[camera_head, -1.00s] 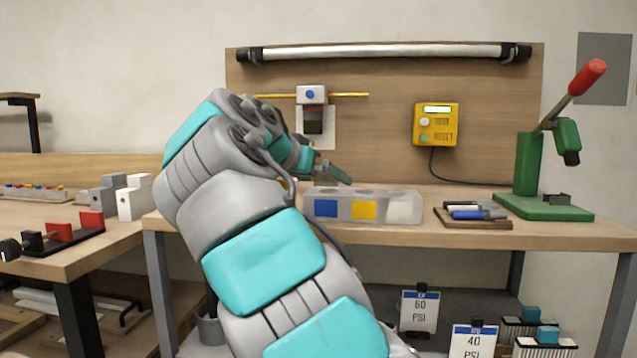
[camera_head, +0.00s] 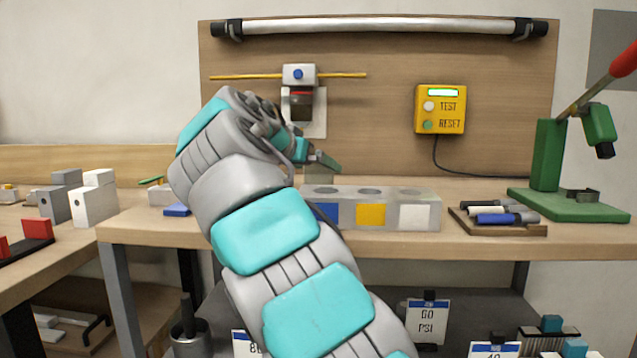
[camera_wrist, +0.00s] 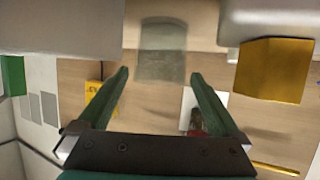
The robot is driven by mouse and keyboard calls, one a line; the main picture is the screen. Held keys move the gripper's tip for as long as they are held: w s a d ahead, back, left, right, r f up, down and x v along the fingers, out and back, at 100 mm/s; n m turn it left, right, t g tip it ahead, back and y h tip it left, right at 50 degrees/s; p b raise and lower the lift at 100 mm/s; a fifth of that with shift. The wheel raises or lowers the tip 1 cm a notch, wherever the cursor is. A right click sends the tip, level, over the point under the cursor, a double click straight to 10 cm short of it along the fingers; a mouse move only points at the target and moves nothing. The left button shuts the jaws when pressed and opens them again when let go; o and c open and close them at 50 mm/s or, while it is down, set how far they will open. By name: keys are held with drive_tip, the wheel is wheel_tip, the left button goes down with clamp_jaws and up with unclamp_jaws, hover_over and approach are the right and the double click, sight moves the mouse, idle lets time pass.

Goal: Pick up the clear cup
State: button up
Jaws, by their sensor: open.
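The clear cup (camera_wrist: 162,52) is a see-through, grey-green shape in the wrist view, ahead of my gripper and in line with the gap between its fingers. In the head view, a faint see-through shape (camera_head: 317,178) below my fingertips looks like the same cup, partly hidden by my gripper and arm. My gripper (camera_wrist: 160,76) is open, with its two green fingers apart and nothing held between them. In the head view my gripper (camera_head: 326,160) is above the left part of the workbench (camera_head: 480,190).
A grey block (camera_head: 420,217) with blue, yellow and white squares stands at the bench's front edge, close to my gripper. A yellow test box (camera_head: 440,109) hangs on the back board.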

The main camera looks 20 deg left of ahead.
drive_tip(key=x, duration=0.2)
drive_tip(key=shift+w+f, duration=0.15)
drive_tip(key=shift+w, duration=0.2)
drive_tip(key=c, duration=1.2)
